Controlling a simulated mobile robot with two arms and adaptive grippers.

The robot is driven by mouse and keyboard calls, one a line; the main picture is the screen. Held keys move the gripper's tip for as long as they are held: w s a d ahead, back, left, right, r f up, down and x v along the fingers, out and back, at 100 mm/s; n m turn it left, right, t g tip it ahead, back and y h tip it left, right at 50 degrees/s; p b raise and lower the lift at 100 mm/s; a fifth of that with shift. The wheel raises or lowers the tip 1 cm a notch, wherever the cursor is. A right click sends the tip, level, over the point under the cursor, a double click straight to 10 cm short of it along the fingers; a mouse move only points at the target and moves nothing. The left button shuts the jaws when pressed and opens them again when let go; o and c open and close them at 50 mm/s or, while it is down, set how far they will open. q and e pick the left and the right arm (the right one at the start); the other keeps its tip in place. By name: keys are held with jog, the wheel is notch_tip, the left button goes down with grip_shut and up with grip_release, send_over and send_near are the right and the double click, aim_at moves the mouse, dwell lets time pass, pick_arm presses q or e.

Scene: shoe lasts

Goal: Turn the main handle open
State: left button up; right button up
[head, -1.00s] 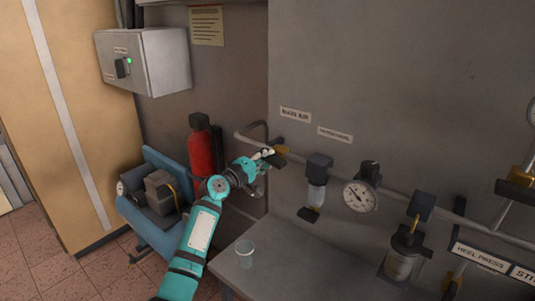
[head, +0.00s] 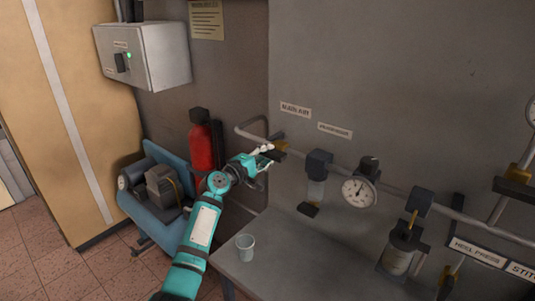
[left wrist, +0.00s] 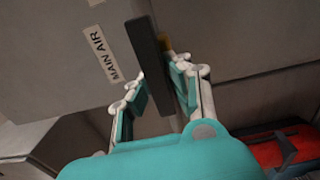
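The main handle is a dark bar (head: 279,154) with a yellowish part behind it, on the pipe by the MAIN AIR label (head: 295,110). In the left wrist view the handle (left wrist: 150,55) is a long dark bar reaching down between the two fingers. My left gripper (head: 266,150) is at the handle, its fingers apart on either side of the bar; it also shows in the left wrist view (left wrist: 160,88). I cannot tell whether a pad touches the bar. My right gripper is not in view.
The pipe runs right to a filter bowl (head: 317,190), a round gauge (head: 358,191) and a lubricator (head: 398,255). A grey table (head: 300,262) below carries a clear cup (head: 245,247). A red extinguisher (head: 201,150) and a blue compressor cart (head: 150,215) stand left.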

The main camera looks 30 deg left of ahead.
pick_arm(q)
jog(key=o, duration=0.5)
jog(key=shift+s+a, duration=0.15)
jog(key=shift+s, duration=0.05)
jog(key=shift+c, duration=0.2)
jog(key=s, duration=1.2)
jog(key=shift+a, duration=0.45)
